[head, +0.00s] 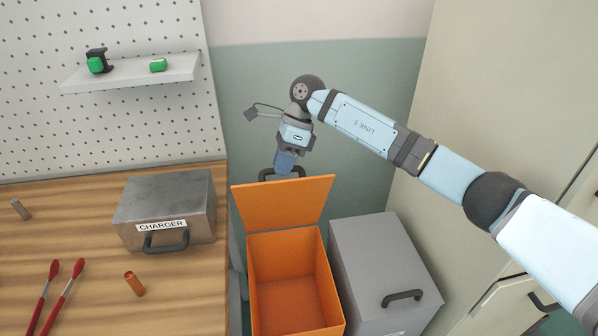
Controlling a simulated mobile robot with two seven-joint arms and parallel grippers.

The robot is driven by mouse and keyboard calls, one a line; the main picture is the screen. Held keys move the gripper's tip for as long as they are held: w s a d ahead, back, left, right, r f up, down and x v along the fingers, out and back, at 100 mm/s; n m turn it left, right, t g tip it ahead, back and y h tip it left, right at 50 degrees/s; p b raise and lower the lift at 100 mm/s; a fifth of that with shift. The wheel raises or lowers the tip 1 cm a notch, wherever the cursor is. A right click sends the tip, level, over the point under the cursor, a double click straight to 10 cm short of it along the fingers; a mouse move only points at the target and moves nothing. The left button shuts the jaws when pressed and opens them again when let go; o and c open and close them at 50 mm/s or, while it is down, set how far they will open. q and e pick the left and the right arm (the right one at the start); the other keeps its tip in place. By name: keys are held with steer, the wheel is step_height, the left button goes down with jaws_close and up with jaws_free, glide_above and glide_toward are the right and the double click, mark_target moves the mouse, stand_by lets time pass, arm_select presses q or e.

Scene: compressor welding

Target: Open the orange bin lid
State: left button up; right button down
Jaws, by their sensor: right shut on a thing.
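The orange bin (296,292) stands on the floor between the workbench and a grey bin, its inside in view. Its orange lid (284,204) is raised and tilts back at the far side of the bin. The lid's dark handle (266,174) is at the lid's upper edge. My right gripper (285,168) is shut on this handle, pointing down from the wrist. The fingertips are partly hidden behind the handle and lid edge. My left gripper does not show.
A closed grey bin (375,262) with a dark handle stands right beside the orange bin. The wooden workbench (190,290) on the left holds a metal charger box (166,205), red-handled pliers (57,295) and an orange cylinder (134,283). A shelf (130,72) hangs above it.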

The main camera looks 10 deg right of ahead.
arm_select(q)
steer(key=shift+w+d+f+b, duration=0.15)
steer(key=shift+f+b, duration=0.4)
steer(key=shift+b, duration=0.4)
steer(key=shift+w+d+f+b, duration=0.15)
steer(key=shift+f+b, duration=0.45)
steer(key=shift+b, duration=0.4)
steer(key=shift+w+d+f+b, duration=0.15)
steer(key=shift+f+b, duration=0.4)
steer(key=shift+b, duration=0.4)
arm_select(e)
steer(key=w+g, duration=0.3)
steer(key=w, duration=0.5)
steer(key=shift+f+m, duration=0.15)
steer(key=shift+m, duration=0.25)
steer(key=shift+a, duration=0.1)
steer(key=c, duration=1.4)
jaws_free()
steer(key=o, duration=0.3)
steer(key=shift+w+f, duration=0.1)
steer(key=shift+w, duration=0.15)
arm_select(q)
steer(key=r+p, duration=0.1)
steer(key=p, duration=0.3)
arm_select(e)
step_height(320, 180, up, 20)
